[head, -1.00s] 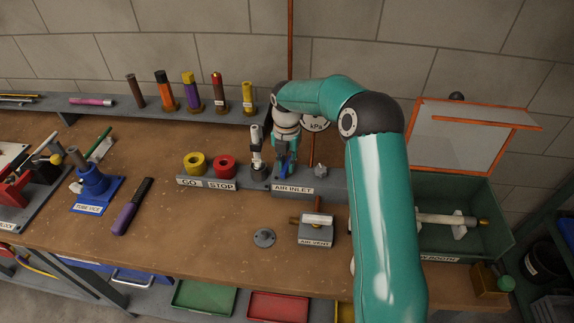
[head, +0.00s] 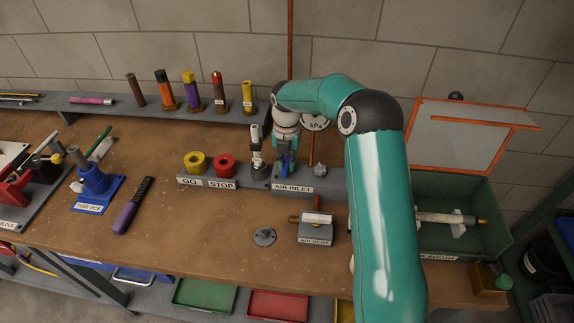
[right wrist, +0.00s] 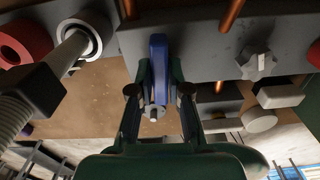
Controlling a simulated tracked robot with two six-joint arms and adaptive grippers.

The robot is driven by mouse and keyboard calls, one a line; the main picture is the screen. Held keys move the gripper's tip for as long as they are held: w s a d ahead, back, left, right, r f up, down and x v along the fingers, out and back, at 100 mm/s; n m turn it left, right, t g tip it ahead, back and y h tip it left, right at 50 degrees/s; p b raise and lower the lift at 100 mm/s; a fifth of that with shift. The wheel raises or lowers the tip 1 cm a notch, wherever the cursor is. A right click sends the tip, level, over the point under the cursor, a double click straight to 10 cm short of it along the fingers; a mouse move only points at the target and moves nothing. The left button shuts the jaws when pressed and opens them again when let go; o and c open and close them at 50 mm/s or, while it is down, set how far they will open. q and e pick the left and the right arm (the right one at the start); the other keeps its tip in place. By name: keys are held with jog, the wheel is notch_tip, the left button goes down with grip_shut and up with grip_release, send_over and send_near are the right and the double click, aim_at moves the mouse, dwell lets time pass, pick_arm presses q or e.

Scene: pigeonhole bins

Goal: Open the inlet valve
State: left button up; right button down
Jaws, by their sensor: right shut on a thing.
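The inlet valve is on the grey block labelled AIR INLET (head: 293,189) at the middle of the bench. Its blue handle (head: 284,169) is partly hidden by my right gripper (head: 286,158). In the right wrist view the blue handle (right wrist: 158,58) stands between the two fingers of my right gripper (right wrist: 159,92), which is shut on it. The handle points roughly along the fingers in that view. My left gripper is not in view.
Left of the valve are a grey upright fitting (head: 256,152) and the yellow (head: 195,162) and red (head: 224,165) GO and STOP buttons. A kPa gauge (head: 315,123) is behind. The AIR VENT block (head: 315,230) is in front.

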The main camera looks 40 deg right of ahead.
aim_at(286, 163)
jog(key=c, duration=1)
grip_release()
jog(key=shift+c, duration=0.2)
jog(key=shift+r, duration=0.1)
jog(key=shift+r+p, duration=0.45)
jog(key=shift+r, duration=2.45)
jog(key=shift+r, duration=0.1)
notch_tip(286, 163, up, 12)
